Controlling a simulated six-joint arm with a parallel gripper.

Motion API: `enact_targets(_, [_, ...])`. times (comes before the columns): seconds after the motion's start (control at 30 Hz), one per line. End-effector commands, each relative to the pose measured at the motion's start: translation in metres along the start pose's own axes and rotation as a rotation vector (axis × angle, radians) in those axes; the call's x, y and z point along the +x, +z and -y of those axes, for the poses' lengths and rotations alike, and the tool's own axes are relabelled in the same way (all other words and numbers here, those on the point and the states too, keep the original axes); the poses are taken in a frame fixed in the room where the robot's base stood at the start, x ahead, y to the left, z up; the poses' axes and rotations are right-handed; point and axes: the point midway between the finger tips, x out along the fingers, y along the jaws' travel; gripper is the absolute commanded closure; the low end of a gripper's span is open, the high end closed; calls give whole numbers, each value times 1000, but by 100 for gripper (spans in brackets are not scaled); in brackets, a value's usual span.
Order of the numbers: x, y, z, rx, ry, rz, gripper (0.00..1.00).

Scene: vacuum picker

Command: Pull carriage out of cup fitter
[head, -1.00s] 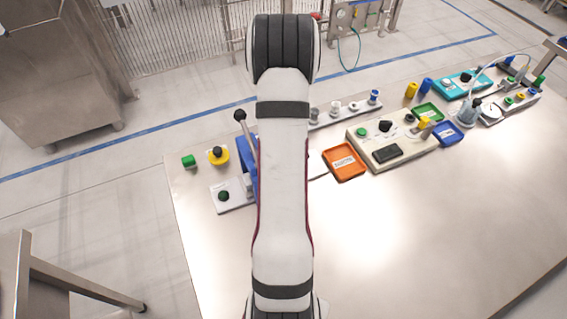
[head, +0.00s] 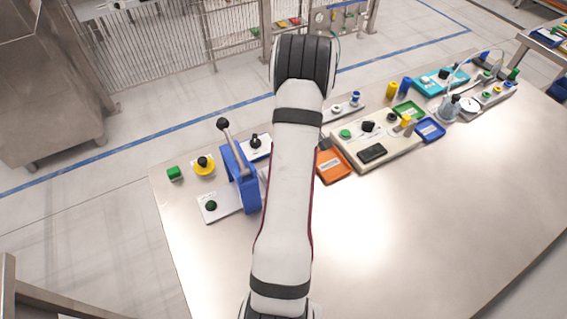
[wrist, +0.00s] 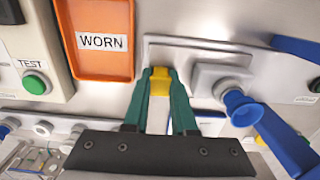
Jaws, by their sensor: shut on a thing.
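The cup fitter (head: 247,190) is a blue frame with a tall black-knobbed lever, on the left part of the table in the head view. Its blue parts (wrist: 292,138) show at the right edge of the wrist view. A grey block (wrist: 213,78) holding a blue cup (wrist: 240,106) sits beside the frame on a light metal base; I take it as the carriage. My gripper (wrist: 160,80), with green fingers, is shut on a small yellow piece (wrist: 159,76) left of the block. Whether that piece joins the block is unclear. My arm hides the gripper in the head view.
An orange tray labelled WORN (wrist: 96,62) lies close left of my gripper in the wrist view. A tester box with a green button (wrist: 36,83) stands beyond it. In the head view, the front of the table (head: 400,230) is clear.

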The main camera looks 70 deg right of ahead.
Motion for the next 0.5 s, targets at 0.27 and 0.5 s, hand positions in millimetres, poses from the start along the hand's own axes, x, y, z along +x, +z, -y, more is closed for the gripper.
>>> enact_targets(0.27, [-1, -1, -10, -2, 6, -4, 100])
enact_targets(0.5, [-1, -1, -11, -3, 8, -5, 52])
